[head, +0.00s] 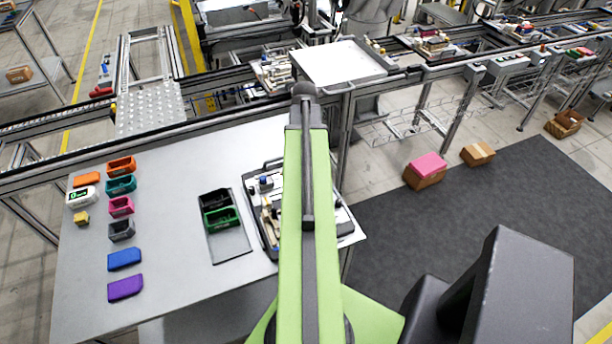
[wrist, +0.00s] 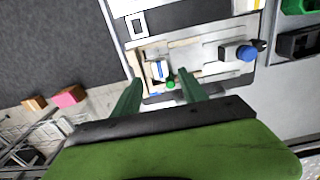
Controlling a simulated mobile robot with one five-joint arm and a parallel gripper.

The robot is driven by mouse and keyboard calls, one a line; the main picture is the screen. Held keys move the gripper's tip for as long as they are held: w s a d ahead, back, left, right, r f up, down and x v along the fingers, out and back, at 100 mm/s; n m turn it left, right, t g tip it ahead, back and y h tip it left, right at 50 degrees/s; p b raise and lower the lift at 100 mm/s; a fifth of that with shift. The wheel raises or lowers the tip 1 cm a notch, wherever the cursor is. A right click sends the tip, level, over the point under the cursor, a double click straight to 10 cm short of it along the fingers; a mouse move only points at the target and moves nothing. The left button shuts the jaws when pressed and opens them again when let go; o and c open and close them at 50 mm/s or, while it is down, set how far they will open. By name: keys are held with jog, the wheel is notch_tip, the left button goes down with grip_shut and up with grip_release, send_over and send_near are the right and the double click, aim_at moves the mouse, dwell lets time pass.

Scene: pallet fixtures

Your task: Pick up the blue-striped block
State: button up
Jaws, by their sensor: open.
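The blue-striped block (wrist: 160,70) shows in the wrist view as a small white piece with blue stripes. It sits in a recess of the pale pallet fixture (wrist: 206,50), ahead of the gap between my fingers. My gripper (wrist: 160,82) is open, one dark green finger on each side of that gap, with nothing held. I cannot tell how far the fingertips are above the block. In the head view the pallet fixture (head: 254,203) lies on the grey table, partly behind my green arm, which hides my gripper; I cannot pick out the block there.
A blue round knob (wrist: 248,53) stands on the fixture, right of the block. A tray with black and green bins (head: 228,245) lies left of the fixture. Several coloured bins and blocks (head: 122,205) line the table's left side. The table (head: 175,230) between is clear.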

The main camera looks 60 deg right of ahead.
notch_tip(320, 180, down, 5)
jog(key=b, duration=0.4)
jog(key=shift+w+d+f+b, duration=0.1)
jog(key=shift+f+b, duration=0.05)
jog(key=shift+b, duration=0.25)
jog(key=shift+r, duration=0.2)
jog(key=shift+c, duration=0.2)
grip_shut()
